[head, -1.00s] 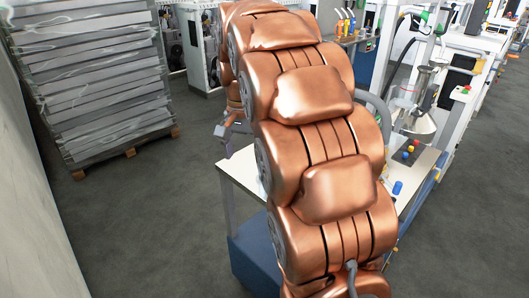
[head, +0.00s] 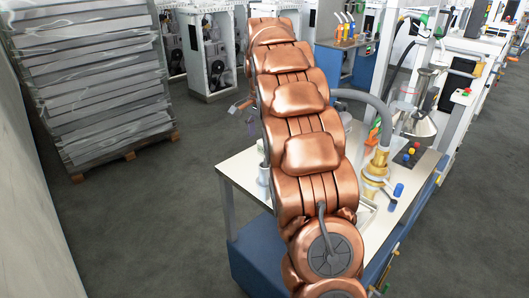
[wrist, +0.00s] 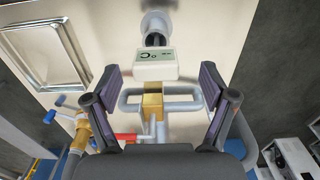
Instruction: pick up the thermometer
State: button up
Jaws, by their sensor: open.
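In the wrist view, a pale box with dark marks on its face (wrist: 155,66) lies between and just beyond my fingertips; it looks like the thermometer. A grey round flanged part (wrist: 156,24) stands behind it, and a grey loop handle with a brass block (wrist: 153,103) shows on the near side. My gripper (wrist: 160,80) is open, one dark finger to each side, with nothing held. I cannot tell the height gap between fingers and box. In the head view my copper arm hides most of this area, and the thermometer cannot be made out there.
The cream worktable (head: 237,165) carries a brass valve fitting (head: 375,172) with a grey hose and blue handles. A metal-rimmed tray (wrist: 42,56) is at left in the wrist view. A silver funnel (head: 421,124) stands at right. A stacked pallet (head: 90,85) is back left.

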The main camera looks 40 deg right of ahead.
aim_at(260, 149)
jog(key=shift+s+d+f+p, duration=0.15)
jog(key=shift+f+p, duration=0.25)
jog(key=shift+f, duration=1.25)
jog(key=shift+s+d+f+p, duration=0.1)
jog(key=shift+d+f+p, duration=0.25)
jog(key=shift+f, duration=1.3)
jog(key=shift+a, duration=0.1)
jog(key=shift+c, duration=0.2)
jog(key=c, duration=1.3)
jog(key=shift+w+r, duration=0.1)
jog(key=shift+r, duration=0.05)
